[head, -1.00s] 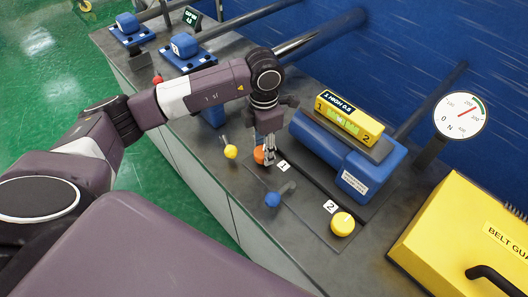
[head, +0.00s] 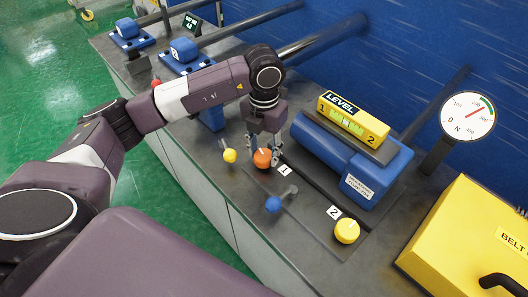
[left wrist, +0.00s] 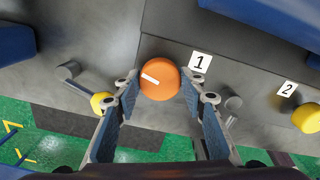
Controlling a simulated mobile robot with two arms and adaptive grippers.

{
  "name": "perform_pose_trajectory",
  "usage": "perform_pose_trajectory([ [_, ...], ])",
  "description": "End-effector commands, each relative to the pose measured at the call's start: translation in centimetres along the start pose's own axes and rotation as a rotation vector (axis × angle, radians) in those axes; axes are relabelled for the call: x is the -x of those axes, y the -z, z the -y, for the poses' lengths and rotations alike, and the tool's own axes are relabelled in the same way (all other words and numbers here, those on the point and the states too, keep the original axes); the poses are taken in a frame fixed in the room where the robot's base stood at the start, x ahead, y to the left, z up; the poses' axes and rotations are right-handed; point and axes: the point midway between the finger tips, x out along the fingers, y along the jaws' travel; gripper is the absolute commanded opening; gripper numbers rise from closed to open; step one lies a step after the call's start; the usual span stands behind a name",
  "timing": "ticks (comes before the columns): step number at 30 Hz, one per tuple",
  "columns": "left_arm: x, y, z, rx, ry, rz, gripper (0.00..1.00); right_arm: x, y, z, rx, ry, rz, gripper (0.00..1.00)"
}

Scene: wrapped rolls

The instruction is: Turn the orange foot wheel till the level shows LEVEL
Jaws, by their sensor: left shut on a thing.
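The orange foot wheel (head: 262,159), with a white mark on top, sits beside the label 1 (head: 285,170). My left gripper (head: 262,152) points down over it and is shut on it, one finger on each side. The left wrist view shows the orange wheel (left wrist: 160,79) between the two fingers. The yellow level (head: 352,118) lies on top of the blue motor, and its black display (head: 341,103) reads LEVEL. Its ends are marked 1 and 2. My right gripper is not in view.
A yellow wheel (head: 347,231) stands by the label 2 (head: 334,212). A blue-knobbed lever (head: 273,204) and a yellow-knobbed lever (head: 230,155) stand near the orange wheel. A round gauge (head: 468,115) and a yellow belt guard (head: 470,235) are at the right.

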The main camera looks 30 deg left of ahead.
Motion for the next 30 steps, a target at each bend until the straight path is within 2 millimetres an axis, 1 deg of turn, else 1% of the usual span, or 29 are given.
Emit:
perform_pose_trajectory([
  [13,0.27,-0.2,-0.12,0.013,-0.001,0.007,0.14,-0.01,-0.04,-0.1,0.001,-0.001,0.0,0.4],
  [14,0.27,-0.2,-0.12,0.013,-0.001,0.007,0.39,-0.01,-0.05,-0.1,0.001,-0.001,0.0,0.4],
  [18,0.21,-0.16,-0.1,0.012,-0.001,0.005,0.55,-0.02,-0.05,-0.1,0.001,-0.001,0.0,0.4],
  [19,0.19,-0.14,-0.09,0.012,-0.001,0.005,0.56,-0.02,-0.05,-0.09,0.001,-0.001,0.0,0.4],
  [26,0.11,-0.07,-0.04,0.011,0.0,0.002,0.56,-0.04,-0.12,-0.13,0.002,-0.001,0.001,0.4],
  [30,0.92,-0.13,-0.01,0.01,0.001,0.004,0.56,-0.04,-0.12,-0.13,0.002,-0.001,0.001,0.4],
])
